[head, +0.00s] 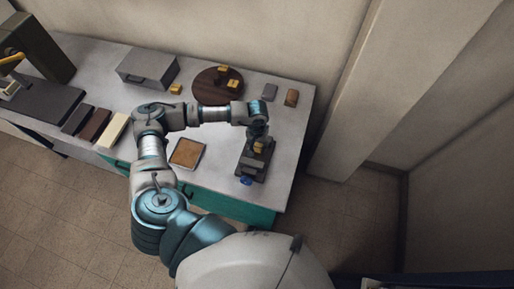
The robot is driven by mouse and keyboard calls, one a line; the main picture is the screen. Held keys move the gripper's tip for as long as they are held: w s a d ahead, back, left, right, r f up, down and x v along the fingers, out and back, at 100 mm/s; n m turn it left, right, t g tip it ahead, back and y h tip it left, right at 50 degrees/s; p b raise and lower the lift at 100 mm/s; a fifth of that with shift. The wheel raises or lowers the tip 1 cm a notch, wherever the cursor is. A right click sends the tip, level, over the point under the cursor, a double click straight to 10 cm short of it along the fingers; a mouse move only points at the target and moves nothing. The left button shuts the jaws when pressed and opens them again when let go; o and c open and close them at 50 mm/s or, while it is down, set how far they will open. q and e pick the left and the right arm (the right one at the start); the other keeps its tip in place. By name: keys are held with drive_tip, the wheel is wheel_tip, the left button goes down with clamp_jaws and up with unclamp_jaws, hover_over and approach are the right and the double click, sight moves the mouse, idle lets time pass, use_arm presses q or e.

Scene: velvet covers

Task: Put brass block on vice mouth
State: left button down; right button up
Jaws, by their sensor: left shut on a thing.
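My left arm reaches over the bench, and my left gripper (258,139) points down at the vice (249,166) near the bench's front right corner. The gripper is shut on a small brass block (258,147). The block is at the vice's mouth; I cannot tell whether it touches the jaws or is just above them. The vice is dark grey with a blue part at its front end. The gripper's fingers are small and partly hidden by the wrist. My right gripper is not in view.
A round dark board (205,97) carries brass pieces, and another brass block (175,89) lies left of it. A grey box (147,67), a tan-topped tray (187,153), a grey block (269,92) and a brown block (291,97) are nearby. A wall pillar stands right.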

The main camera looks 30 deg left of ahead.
sight(257, 149)
use_arm(q)
wheel_tip(257, 149, down, 3)
drive_tip(key=shift+f, duration=0.1)
drive_tip(key=shift+a, duration=0.1)
drive_tip(key=shift+a+f, duration=0.1)
drive_tip(key=shift+f, duration=0.1)
drive_tip(key=c, duration=0.7)
unclamp_jaws()
drive_tip(key=shift+s, duration=0.15)
drive_tip(key=shift+o, duration=0.8)
drive_tip(key=shift+r, duration=0.1)
